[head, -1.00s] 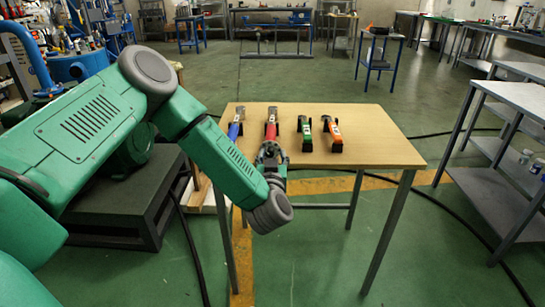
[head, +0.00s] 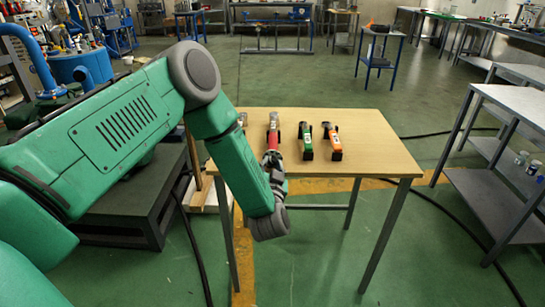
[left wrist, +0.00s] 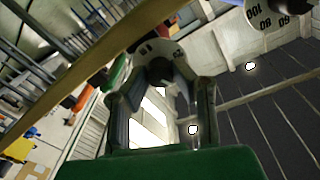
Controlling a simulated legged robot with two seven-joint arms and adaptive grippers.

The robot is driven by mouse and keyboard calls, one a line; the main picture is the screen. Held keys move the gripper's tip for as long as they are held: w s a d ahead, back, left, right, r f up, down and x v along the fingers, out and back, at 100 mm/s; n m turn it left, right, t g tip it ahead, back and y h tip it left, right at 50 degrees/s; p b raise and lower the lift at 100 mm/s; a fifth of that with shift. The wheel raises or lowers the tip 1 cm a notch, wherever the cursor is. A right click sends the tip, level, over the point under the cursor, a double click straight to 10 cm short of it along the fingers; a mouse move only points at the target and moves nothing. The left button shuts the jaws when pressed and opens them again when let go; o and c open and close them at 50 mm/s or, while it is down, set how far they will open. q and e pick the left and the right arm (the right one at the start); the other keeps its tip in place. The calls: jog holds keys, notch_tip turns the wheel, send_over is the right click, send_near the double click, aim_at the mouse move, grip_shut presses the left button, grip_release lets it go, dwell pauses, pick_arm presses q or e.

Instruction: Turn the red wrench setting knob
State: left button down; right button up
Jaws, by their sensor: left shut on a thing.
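The red wrench (head: 273,130) lies on the wooden table, its dark head pointing away from me. My left gripper (head: 272,158) is at its near end, by the table's front edge, and is shut on the setting knob there. The knob itself is hidden in the head view. In the left wrist view the two fingers (left wrist: 160,100) stand either side of a pale, numbered round part (left wrist: 160,62), which looks like the knob. My right gripper is not in view.
On the table (head: 375,150), a green wrench (head: 306,140) and an orange wrench (head: 332,140) lie to the right. The table's right part is clear. A grey shelf table (head: 510,105) stands at the right.

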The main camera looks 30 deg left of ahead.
pick_arm(q)
jog(key=m+p, duration=0.2)
jog(key=m, duration=0.1)
jog(key=shift+m, duration=0.4)
jog(key=m+p, duration=0.1)
jog(key=m, duration=0.2)
jog(key=shift+f+m, duration=0.1)
jog(key=shift+m, duration=0.2)
jog(key=m, duration=0.2)
jog(key=shift+s+f+m+p, duration=0.1)
jog(key=shift+m+p, duration=0.2)
jog(key=shift+p, duration=0.05)
jog(key=shift+m, duration=1.6)
jog(key=c, duration=1.3)
grip_release()
jog(key=shift+c, duration=0.2)
